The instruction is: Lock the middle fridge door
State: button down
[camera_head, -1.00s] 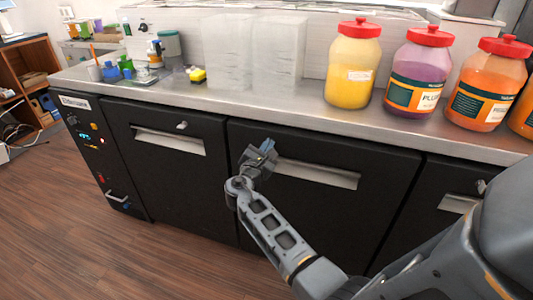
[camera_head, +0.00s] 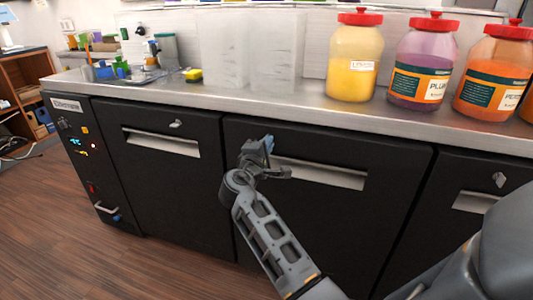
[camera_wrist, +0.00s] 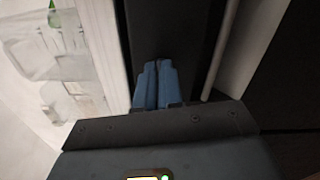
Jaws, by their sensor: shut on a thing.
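The middle fridge door (camera_head: 330,215) is a black panel, closed flush in the counter front, with a long metal recessed handle (camera_head: 335,178). My gripper (camera_head: 268,144) is at the door's upper part, just above the left end of that handle. Its blue fingers (camera_wrist: 155,85) are close together in the wrist view, pointing at the dark door. They are shut on the middle door's small lock, which the fingers hide. Whether the lock is turned cannot be seen.
The left door (camera_head: 165,180) has its own small metal lock (camera_head: 176,123), and the right door has one too (camera_head: 499,180). Jars with red lids, such as the yellow one (camera_head: 353,70), stand on the steel counter (camera_head: 300,103) above. The floor at left is clear.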

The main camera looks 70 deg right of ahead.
jog(key=shift+f+m+b, duration=0.15)
jog(key=shift+m+b, duration=0.8)
jog(key=shift+m, duration=0.15)
jog(key=c, duration=1.3)
grip_release()
jog(key=shift+s+a, duration=0.2)
jog(key=shift+a, duration=1.75)
jog(key=shift+s+a, duration=0.15)
jog(key=shift+a, duration=1.8)
